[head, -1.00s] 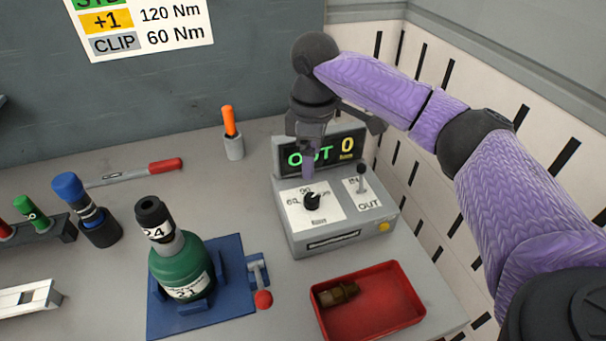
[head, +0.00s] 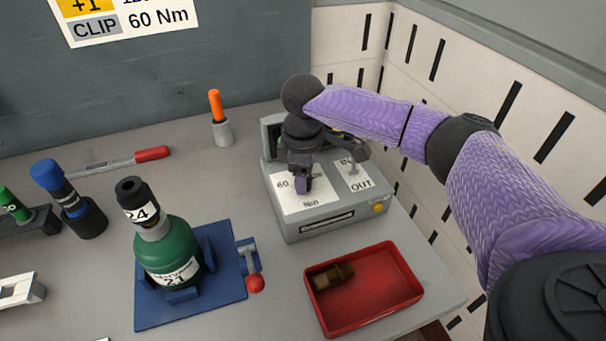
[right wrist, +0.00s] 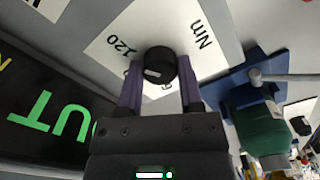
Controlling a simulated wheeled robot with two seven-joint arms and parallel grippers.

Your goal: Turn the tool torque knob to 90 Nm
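The black torque knob (right wrist: 160,66) sits on the white dial plate of the grey tool controller (head: 340,221). It has a small pale mark; the exact setting it points to is unclear. "120" and "Nm" show in the right wrist view, and "60" in the head view. My right gripper (head: 303,188) is down at the knob, with one purple finger on each side in the right wrist view (right wrist: 160,75). Whether the fingers press on it cannot be told. The head view of the knob is hidden by the gripper. My left gripper is out of view.
An IN/OUT lever (head: 352,165) stands right of the dial. The display (right wrist: 50,105) shows green "OUT". A red tray (head: 385,283) holds a brass-coloured part. A green bottle-shaped item (head: 168,250) stands in a blue fixture (head: 222,285).

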